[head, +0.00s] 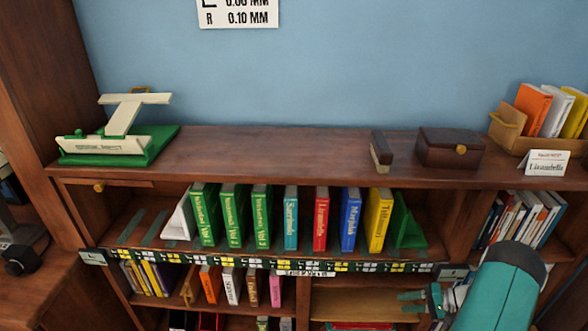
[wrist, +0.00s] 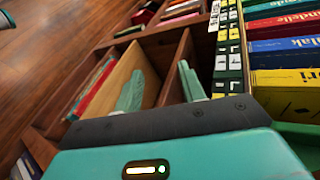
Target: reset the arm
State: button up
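My gripper (head: 405,302) is at the lower right of the head view, in front of the lower shelves and below the striped shelf edge. My teal arm (head: 505,285) reaches in from the bottom right. In the wrist view the two pale green fingers of my gripper (wrist: 160,85) stand apart with nothing held between them. A wooden divider and an open compartment (wrist: 160,45) show behind the fingers.
Books (head: 320,218) stand upright between a white and a green bookend on the upper shelf. A green and cream device (head: 118,145), a brush (head: 381,152) and a dark box (head: 450,147) sit on top. The middle of the top is clear.

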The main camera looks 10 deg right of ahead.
jog(key=w+a+r+n+g+h, duration=0.1)
jog(key=a+r+n+g+h, duration=0.15)
jog(key=a+r, duration=0.85)
jog(key=w+a+r+n+g+h, duration=0.25)
jog(key=a+r, duration=0.35)
jog(key=r, duration=0.9)
jog(key=s+a+r+n+t+h, duration=0.2)
jog(key=s+a+r+t+h, duration=0.2)
jog(key=s+a+r, duration=1)
jog(key=s+a+h, duration=0.2)
jog(key=s, duration=0.2)
jog(key=shift+r, duration=0.3)
